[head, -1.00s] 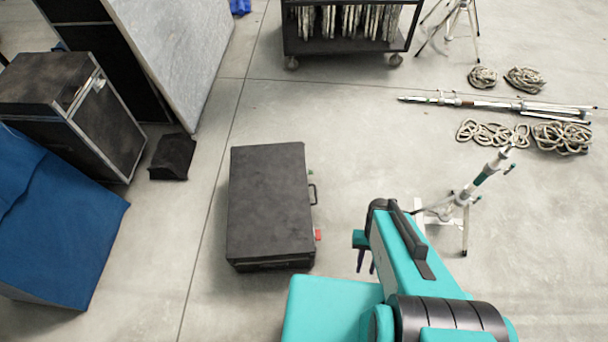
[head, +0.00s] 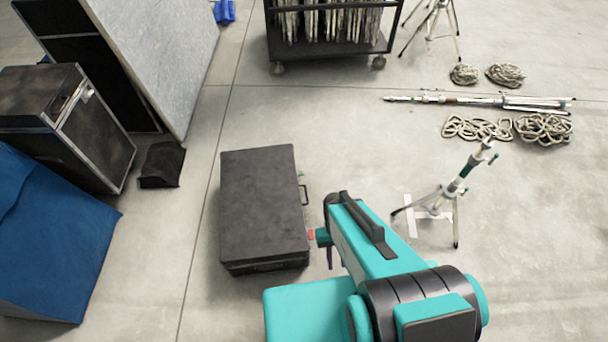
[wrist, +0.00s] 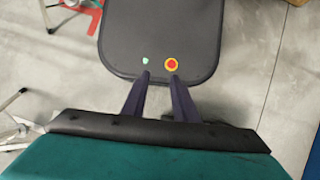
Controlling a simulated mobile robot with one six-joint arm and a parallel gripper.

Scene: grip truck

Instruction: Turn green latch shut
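A closed black case (head: 264,205) lies on the floor in the middle of the head view. On its right side are a small green latch (head: 301,174) toward the far end, a handle (head: 304,195), and a red latch (head: 311,234) toward the near end. The green latch is too small to tell its angle. My gripper (head: 330,259) hangs just right of the case, close to the red latch and nearer me than the green one. In the wrist view my gripper (wrist: 159,76) has its two dark fingers apart with nothing between them. Neither latch can be made out there.
A light stand (head: 445,205) stands on the floor right of my arm. Coiled ropes (head: 510,128) and a long pole (head: 480,100) lie at the back right. A cart (head: 330,55) stands behind. Blue-covered gear (head: 50,235) is at left. Floor between case and stand is clear.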

